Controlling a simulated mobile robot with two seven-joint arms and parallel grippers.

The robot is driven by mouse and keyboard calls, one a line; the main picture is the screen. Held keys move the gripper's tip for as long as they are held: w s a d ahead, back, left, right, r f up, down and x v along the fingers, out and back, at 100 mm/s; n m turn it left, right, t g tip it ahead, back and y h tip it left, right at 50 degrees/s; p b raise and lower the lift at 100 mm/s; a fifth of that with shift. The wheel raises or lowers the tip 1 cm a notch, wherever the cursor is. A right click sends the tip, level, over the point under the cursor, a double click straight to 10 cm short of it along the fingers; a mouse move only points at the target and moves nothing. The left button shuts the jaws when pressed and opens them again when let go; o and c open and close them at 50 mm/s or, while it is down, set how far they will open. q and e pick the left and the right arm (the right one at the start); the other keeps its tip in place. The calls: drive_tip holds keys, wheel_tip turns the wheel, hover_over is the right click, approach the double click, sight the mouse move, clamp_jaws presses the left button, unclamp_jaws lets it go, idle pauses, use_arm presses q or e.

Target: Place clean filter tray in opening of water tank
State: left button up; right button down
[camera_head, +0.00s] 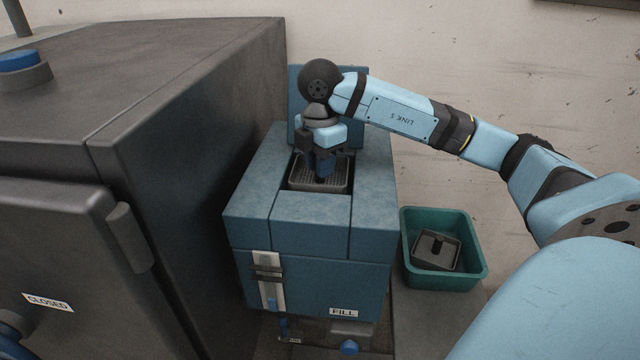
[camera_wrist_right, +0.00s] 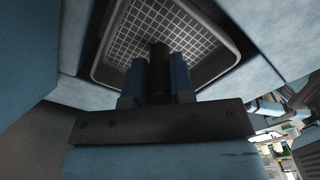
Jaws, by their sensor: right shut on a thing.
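The blue water tank (camera_head: 310,222) stands in the middle of the head view, with a rectangular opening in its top. The clean filter tray (camera_head: 335,180), a grey tray with a light mesh, sits level in that opening. It also shows in the right wrist view (camera_wrist_right: 195,30), with a dark upright post at its middle. My right gripper (camera_head: 322,172) is above the opening, pointing down, its blue fingers (camera_wrist_right: 158,80) shut on the post. The fingers hide part of the tray, and whether it rests fully on the tank cannot be told. My left gripper is out of view.
A teal bin (camera_head: 480,272) with another dark tray (camera_head: 437,250) in it stands right of the tank. A large dark grey cabinet (camera_head: 195,130) is close on the tank's left. A raised blue panel (camera_head: 297,85) stands behind the opening.

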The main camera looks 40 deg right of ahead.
sight(320, 183)
wheel_tip(320, 183, down, 5)
drive_tip(key=shift+f+p, duration=0.1)
drive_tip(key=shift+p, duration=0.2)
drive_tip(key=shift+f, duration=0.1)
drive_tip(key=shift+f, duration=0.15)
drive_tip(key=c, duration=1)
unclamp_jaws()
